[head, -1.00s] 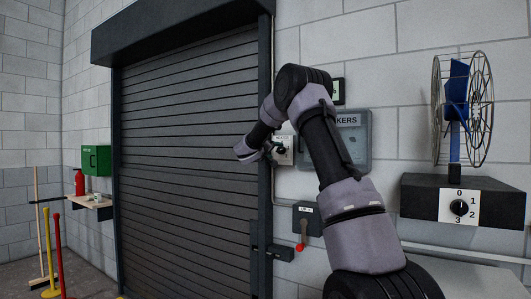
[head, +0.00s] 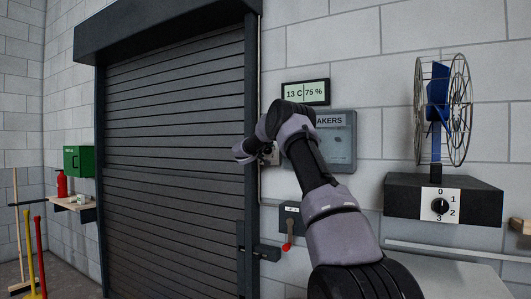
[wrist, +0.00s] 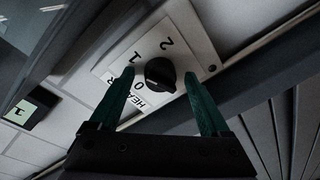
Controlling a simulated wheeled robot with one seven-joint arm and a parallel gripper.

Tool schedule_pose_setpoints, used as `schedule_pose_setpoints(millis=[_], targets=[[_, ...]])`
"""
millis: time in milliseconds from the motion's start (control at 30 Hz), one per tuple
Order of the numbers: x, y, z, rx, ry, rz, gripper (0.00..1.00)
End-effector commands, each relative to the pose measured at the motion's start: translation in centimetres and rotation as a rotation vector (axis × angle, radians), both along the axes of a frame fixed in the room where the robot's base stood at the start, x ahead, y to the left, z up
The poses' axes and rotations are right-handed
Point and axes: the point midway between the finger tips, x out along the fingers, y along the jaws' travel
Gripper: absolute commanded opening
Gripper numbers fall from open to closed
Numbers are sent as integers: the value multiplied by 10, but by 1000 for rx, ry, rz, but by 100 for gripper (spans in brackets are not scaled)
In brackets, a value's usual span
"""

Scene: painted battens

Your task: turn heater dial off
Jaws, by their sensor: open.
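The heater dial (wrist: 160,73) is a black round knob on a white plate (wrist: 195,38) marked 0, 1, 2 and partly hidden heater lettering. In the wrist view the plate looks tilted. My gripper (wrist: 160,76) is open, its two teal fingers on either side of the knob in the picture, with nothing held. I cannot tell whether the fingers touch the knob, and its pointer setting is unclear. In the head view my wrist and arm hide most of the plate, beside the shutter's right edge.
A grey breaker box (head: 338,150) is right behind my arm, below a display (head: 305,93) reading 13 C 75 %. A red-handled lever box (head: 290,220) sits lower. A caged fan (head: 443,110) with its own dial (head: 440,206) stands right. The roller shutter (head: 175,160) fills the left.

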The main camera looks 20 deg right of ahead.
Motion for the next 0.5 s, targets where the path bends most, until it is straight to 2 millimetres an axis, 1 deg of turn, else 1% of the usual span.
schedule_pose_setpoints(millis=[167,267,300,367,400,500], targets=[[0,0,0,0,0,0,81],[0,0,0,0,0,0,46],[0,0,0,0,0,-1,31],[0,0,0,0,0,-1,8],[0,0,0,0,0,-1,0],[0,0,0,0,1,-1,0]])
